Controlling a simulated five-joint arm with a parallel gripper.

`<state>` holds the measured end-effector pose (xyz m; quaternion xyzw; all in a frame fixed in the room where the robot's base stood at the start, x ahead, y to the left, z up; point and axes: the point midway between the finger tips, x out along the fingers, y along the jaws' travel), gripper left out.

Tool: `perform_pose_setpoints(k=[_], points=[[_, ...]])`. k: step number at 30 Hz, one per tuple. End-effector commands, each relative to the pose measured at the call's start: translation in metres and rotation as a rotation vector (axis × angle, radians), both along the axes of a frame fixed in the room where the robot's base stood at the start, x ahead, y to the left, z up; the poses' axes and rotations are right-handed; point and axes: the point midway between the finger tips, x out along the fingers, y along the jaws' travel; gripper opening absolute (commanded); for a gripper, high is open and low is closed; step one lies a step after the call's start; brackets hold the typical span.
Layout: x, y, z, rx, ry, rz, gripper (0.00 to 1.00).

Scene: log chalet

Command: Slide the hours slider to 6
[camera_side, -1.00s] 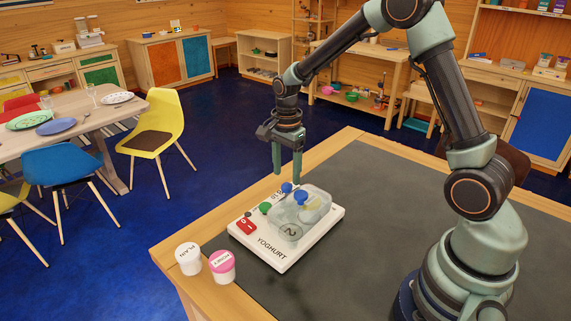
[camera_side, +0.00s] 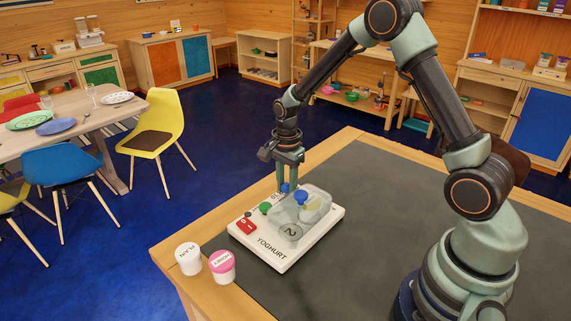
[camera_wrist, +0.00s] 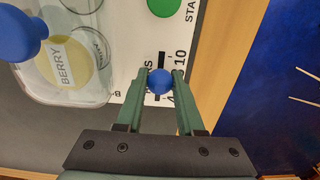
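The white yoghurt machine (camera_side: 268,252) lies on the dark mat, with "YOGHURT" on its front edge. Its small blue slider knob (camera_side: 285,188) is at the far side, and it also shows in the wrist view (camera_wrist: 160,81). My gripper (camera_wrist: 160,80) points down at the knob, one finger on each side and seemingly touching it. In the wrist view a printed scale runs beside the knob; 4 and 10 are readable, while the marks between are partly hidden by the knob and the right finger. The knob's exact setting cannot be told.
A clear lidded container with a larger blue knob (camera_side: 301,198) and jars inside sits on the machine, close to my fingers. A green button (camera_side: 265,208) and a red piece (camera_side: 246,226) are on its left. A white jar (camera_side: 189,258) and a pink-lidded jar (camera_side: 222,266) stand at the table edge.

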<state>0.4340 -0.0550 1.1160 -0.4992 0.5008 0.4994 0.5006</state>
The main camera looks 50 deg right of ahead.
Motion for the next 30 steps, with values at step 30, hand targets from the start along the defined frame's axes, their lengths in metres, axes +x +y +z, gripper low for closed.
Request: perform_pose_setpoints(k=[30], points=[[0.000,-0.022,0.001,0.000,-0.001,0.000,0.00]])
